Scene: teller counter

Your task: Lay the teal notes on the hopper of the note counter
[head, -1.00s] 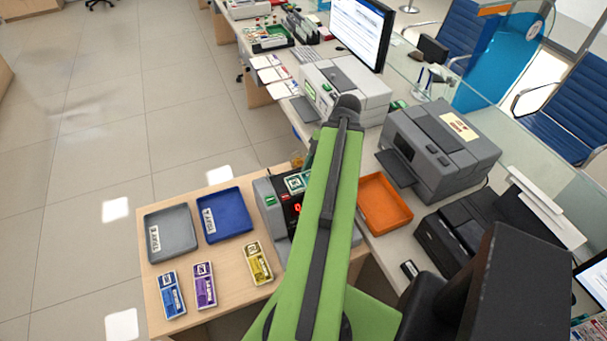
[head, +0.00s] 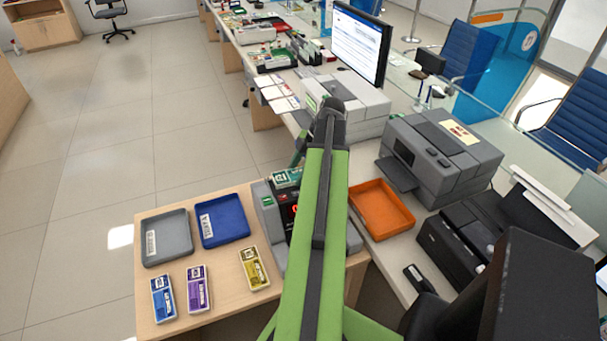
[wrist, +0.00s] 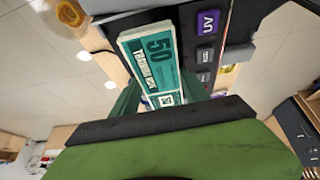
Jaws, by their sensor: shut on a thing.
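The teal notes (head: 287,177) show at the top of the note counter (head: 268,207) in the head view, just left of my arm. In the wrist view the teal notes (wrist: 148,55), marked 50, extend from my gripper (wrist: 160,98), which is shut on their near end. The note counter is grey with a dark front, a red display and a green label. Its dark panel (wrist: 205,30) with a UV button lies behind the notes in the wrist view. My arm hides much of the counter and the gripper in the head view. I cannot tell whether the notes touch the hopper.
A grey tray (head: 165,257) and a blue tray (head: 246,234) lie left of the counter. Blue notes (head: 163,299), purple notes (head: 197,290) and yellow notes (head: 254,268) lie in front. An orange tray (head: 408,223) and a grey printer (head: 470,175) stand right of my arm.

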